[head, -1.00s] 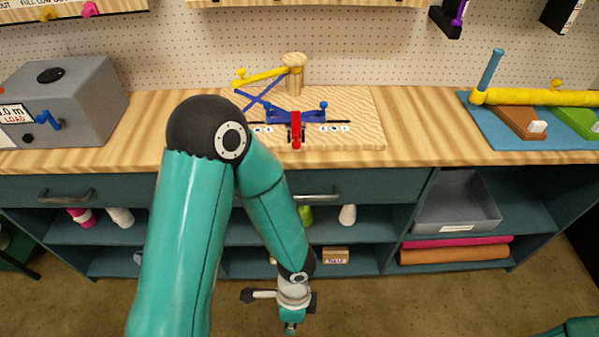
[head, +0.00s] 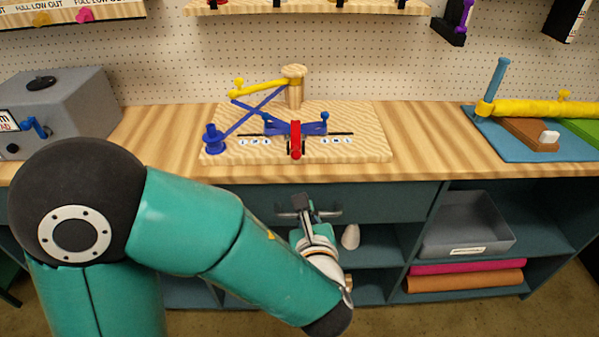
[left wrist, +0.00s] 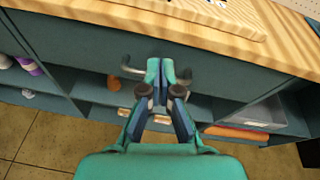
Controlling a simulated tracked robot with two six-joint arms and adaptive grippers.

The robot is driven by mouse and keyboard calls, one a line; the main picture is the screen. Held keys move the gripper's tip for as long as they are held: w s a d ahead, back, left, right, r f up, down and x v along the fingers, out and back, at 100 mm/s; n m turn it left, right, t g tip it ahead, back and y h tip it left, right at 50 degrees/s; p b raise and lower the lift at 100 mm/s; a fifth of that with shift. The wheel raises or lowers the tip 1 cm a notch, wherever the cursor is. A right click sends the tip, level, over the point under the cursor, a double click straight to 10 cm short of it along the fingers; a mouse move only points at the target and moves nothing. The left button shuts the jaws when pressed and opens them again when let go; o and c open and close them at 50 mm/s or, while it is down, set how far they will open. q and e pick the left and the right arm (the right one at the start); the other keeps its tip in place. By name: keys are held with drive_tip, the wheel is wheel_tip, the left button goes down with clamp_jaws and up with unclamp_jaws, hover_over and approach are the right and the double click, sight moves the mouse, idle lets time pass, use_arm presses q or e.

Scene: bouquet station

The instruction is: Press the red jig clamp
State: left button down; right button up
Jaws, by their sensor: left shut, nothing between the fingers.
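The red jig clamp (head: 296,139) stands upright at the front middle of a wooden jig board (head: 370,148) on the workbench, with blue jig parts (head: 272,126) right behind it. My left gripper (head: 303,203) is in front of the bench and below its top, before the drawer front, apart from the clamp. Its fingers are shut and empty in the left wrist view (left wrist: 161,66), where they overlap the drawer handle. The clamp is not seen in the left wrist view; only the board's edge shows there. My right gripper is not in view.
A wooden post (head: 293,88) with a yellow arm (head: 258,87) rises behind the clamp. A grey box (head: 65,108) stands at left; a blue mat (head: 490,135) with a yellow roll lies at right. The bench's front edge lies between gripper and clamp.

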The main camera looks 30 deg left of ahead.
use_arm(q)
drive_tip(key=w+a+p, duration=0.1)
drive_tip(key=w+a, duration=0.1)
drive_tip(key=w, duration=0.1)
drive_tip(key=w+a+p, duration=0.1)
drive_tip(key=w+a, duration=0.1)
drive_tip(key=w, duration=0.1)
drive_tip(key=w+a, duration=0.3)
drive_tip(key=shift+w+r+p, duration=0.1)
drive_tip(key=shift+w+p, duration=0.1)
drive_tip(key=shift+p, duration=0.2)
